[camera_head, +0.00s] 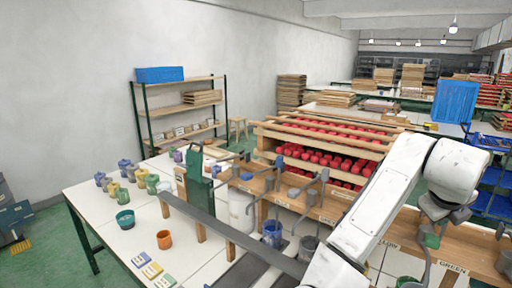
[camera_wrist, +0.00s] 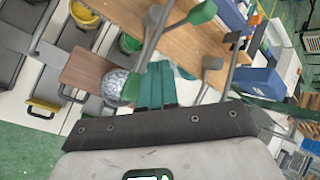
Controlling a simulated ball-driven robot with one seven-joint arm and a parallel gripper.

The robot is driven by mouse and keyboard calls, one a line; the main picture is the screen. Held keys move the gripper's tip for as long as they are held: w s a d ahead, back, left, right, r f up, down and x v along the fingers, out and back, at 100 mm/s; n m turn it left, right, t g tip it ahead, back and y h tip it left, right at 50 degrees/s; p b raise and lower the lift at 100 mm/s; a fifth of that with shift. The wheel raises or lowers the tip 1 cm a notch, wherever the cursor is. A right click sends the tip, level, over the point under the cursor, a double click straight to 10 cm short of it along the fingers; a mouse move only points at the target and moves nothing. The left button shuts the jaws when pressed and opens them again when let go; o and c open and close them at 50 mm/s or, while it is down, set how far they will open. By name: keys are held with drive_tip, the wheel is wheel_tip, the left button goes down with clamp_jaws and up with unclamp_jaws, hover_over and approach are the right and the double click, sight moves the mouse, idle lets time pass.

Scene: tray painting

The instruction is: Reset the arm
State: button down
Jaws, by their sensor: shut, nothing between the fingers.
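My gripper (camera_wrist: 157,72) shows in the wrist view as two teal fingers side by side at the middle of a dark bar. The fingers are shut with nothing between them. Beyond them are a round bowl-like vessel, a brown board and the wooden rack with green-tipped levers. I cannot tell whether the fingers touch any of these. In the head view my white arm rises from the bottom, bends at the upper right and hangs down over the rack at the right. My gripper is hard to make out there.
A wooden dispenser rack (camera_head: 330,215) with levers and labels crosses the right side. A white table (camera_head: 100,205) at left holds several colored cups, a teal bowl (camera_head: 125,219) and an orange cup (camera_head: 164,239). A shelf (camera_head: 180,107) and red-filled racks (camera_head: 325,160) stand behind.

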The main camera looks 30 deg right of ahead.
drive_tip(key=w+a+f+n+t+y, duration=0.1)
drive_tip(key=w+a+f+n+t, duration=0.15)
drive_tip(key=a+f+n, duration=1)
drive_tip(key=w+a+f+n+t+y, duration=0.25)
drive_tip(key=a+f+n, duration=0.4)
drive_tip(key=n, duration=1.15)
drive_tip(key=s+a+f+n+g+y, duration=0.1)
drive_tip(key=s+a+f+n, duration=0.15)
drive_tip(key=a, duration=0.25)
drive_tip(key=s+a+f+n+y, duration=0.2)
drive_tip(key=a+f+n, duration=0.15)
drive_tip(key=a, duration=0.25)
drive_tip(key=s+a+f+n+g+y, duration=0.1)
drive_tip(key=s+a+f+n, duration=0.15)
drive_tip(key=a+n, duration=0.2)
drive_tip(key=s+f+m+g+b, duration=0.1)
drive_tip(key=s+f+g+b, duration=0.1)
drive_tip(key=s+f, duration=0.6)
drive_tip(key=shift+s+d+f+g+b, duration=0.3)
drive_tip(key=shift+s+d+g, duration=0.15)
drive_tip(key=shift+s+g, duration=0.55)
